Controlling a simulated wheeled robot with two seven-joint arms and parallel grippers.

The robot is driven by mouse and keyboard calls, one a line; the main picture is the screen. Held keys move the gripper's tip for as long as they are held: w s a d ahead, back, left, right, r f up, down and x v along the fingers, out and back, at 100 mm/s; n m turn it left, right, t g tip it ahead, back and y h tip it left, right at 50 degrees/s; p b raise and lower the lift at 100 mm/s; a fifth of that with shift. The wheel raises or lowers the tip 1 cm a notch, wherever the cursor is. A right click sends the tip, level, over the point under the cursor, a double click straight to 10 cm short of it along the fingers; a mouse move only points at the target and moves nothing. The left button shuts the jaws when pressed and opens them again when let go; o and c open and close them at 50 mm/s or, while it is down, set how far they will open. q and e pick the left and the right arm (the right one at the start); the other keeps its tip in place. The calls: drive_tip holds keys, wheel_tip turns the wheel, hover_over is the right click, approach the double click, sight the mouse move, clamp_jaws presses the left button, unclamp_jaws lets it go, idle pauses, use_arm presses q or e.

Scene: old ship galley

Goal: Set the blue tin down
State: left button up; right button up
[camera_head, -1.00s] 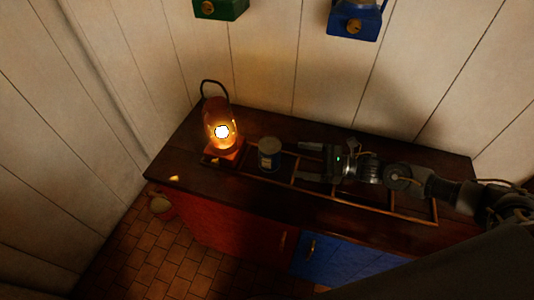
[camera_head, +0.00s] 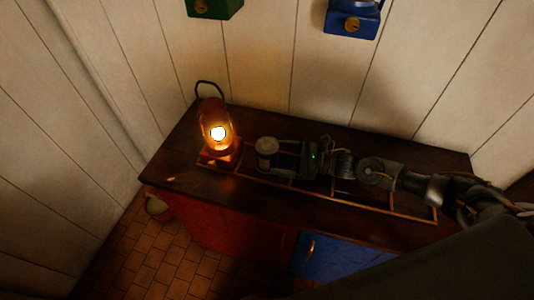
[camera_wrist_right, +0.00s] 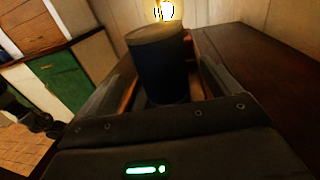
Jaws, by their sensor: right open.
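The tin (camera_head: 266,160) is a small upright cylinder, dark grey-blue in this dim light. It stands on the dark wooden counter (camera_head: 330,208) at the left part of a low wooden rail frame (camera_head: 311,189). My right gripper (camera_head: 279,157) reaches in from the right, low over the counter, with its jaws open. In the right wrist view the tin (camera_wrist_right: 160,68) stands between the two spread fingers, with gaps visible beside it. Its foot is partly hidden by the gripper body.
A lit red lantern (camera_head: 216,128) stands just left of the tin, close to my fingertips. A green box (camera_head: 214,8) and a blue box (camera_head: 352,22) hang on the plank wall. The counter's front strip is clear.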

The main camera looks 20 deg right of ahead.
sight(266, 153)
drive_tip(key=shift+w+a+r+p, duration=0.15)
drive_tip(key=shift+a+r+p, duration=0.15)
drive_tip(key=shift+p, duration=0.05)
drive_tip(key=x, duration=0.1)
drive_tip(key=p+x, duration=0.2)
drive_tip(key=shift+w+a+r, duration=0.2)
drive_tip(key=shift+a+r, duration=0.1)
drive_tip(key=shift+w+a+f, duration=0.15)
drive_tip(key=shift+a, duration=0.3)
drive_tip(key=shift+d, duration=0.1)
drive_tip(key=c, duration=1.4)
drive_tip(key=shift+o, duration=0.2)
